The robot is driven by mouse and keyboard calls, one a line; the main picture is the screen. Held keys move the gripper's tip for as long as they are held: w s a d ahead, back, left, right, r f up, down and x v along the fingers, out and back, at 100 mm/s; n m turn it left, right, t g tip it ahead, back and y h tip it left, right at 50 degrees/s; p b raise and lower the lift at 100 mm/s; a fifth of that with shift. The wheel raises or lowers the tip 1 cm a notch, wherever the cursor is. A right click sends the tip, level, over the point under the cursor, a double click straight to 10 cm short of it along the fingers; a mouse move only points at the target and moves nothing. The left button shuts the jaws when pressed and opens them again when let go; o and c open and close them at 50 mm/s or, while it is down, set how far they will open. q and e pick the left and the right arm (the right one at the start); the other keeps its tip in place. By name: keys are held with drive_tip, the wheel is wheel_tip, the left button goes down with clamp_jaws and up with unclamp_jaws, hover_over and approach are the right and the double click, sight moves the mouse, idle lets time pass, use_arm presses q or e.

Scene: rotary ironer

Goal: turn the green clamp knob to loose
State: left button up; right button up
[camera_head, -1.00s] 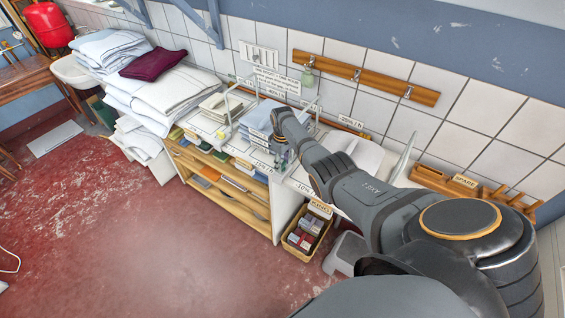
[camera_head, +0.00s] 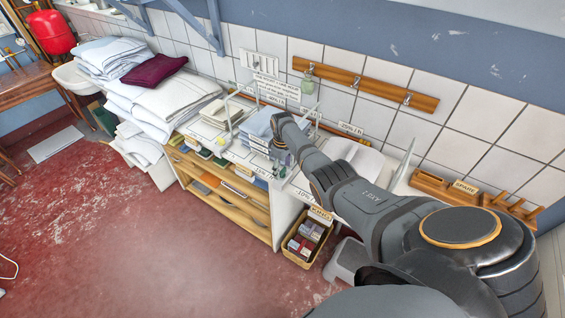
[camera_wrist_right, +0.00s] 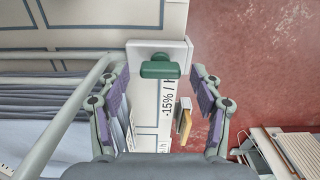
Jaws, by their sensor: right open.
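The green clamp knob (camera_wrist_right: 160,66) shows in the right wrist view as a short bar-shaped handle on a pale mounting plate (camera_wrist_right: 181,48). The bar lies crosswise in that view. My right gripper (camera_wrist_right: 160,76) is open, with one purple-padded finger on each side of the knob. Clear gaps show between the pads and the knob, so neither finger touches it. My left gripper is not in view.
A pale metal rail (camera_wrist_right: 68,118) runs close beside the left finger, over folded cloth (camera_wrist_right: 40,135). A "-15% / h" label (camera_wrist_right: 168,103) sits below the knob. A wooden shelf unit (camera_head: 228,205) and a bin of small boxes (camera_head: 304,243) stand below. The red floor is open in front.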

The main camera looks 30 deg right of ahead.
sight(283, 170)
wheel_tip(283, 170, up, 12)
drive_tip(key=shift+f, duration=0.25)
idle(0.4)
